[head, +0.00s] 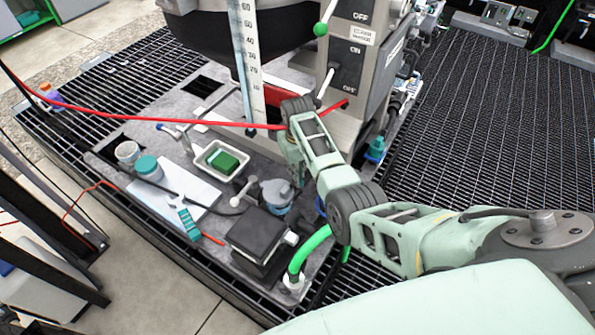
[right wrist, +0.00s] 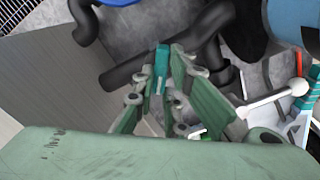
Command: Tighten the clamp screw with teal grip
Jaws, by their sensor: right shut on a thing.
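The teal grip (right wrist: 161,62) of the clamp screw is a narrow teal bar, upright in the right wrist view. My right gripper (right wrist: 163,72) has its green fingers on either side of it and is shut on it at the fingertips. Dark pipes (right wrist: 130,70) lie just beyond. In the head view my right arm reaches in from the right and bends down, and the gripper (head: 297,178) is mostly hidden behind it beside a blue-grey valve body (head: 276,194). The teal grip cannot be made out there. My left gripper is not in view.
A white lever (right wrist: 265,103) stands close right of the fingers. A black box (head: 262,240) and a green hose (head: 308,250) are near the front. A tray (head: 203,162) with a green sponge, a teal-lidded jar (head: 148,166) and a red hose (head: 190,124) lie left.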

